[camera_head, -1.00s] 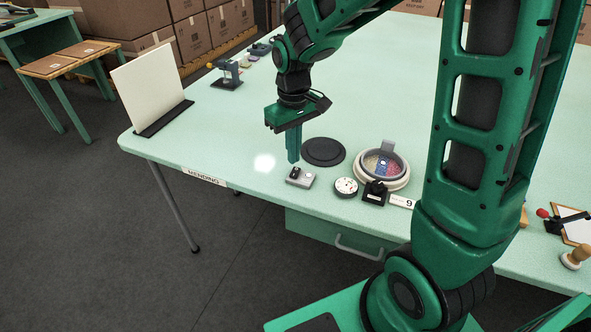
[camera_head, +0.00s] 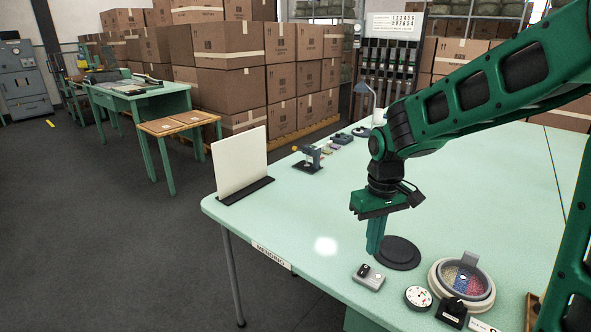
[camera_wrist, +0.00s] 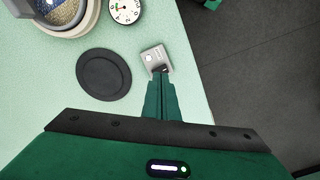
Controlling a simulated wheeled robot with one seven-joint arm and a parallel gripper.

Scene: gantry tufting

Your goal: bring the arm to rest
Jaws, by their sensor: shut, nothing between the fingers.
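My gripper (camera_head: 375,238) is green and points down over the pale green table (camera_head: 325,195). Its fingers are together with nothing between them. In the head view they stand just left of a round black pad (camera_head: 399,253). The wrist view shows the shut fingers (camera_wrist: 162,75) with the black pad (camera_wrist: 103,74) to their left. A small grey box (camera_head: 368,277) with a dark knob is just in front of the gripper; it also shows by the fingertips in the wrist view (camera_wrist: 155,58). I cannot tell the fingertips' exact height above the table.
A white dial (camera_head: 418,298) and a round bowl of coloured bits (camera_head: 462,283) are at the front right. A white panel (camera_head: 240,163) stands in a black base at the table's left corner. A small grey device (camera_head: 308,160) stands farther back. The left-middle tabletop is clear.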

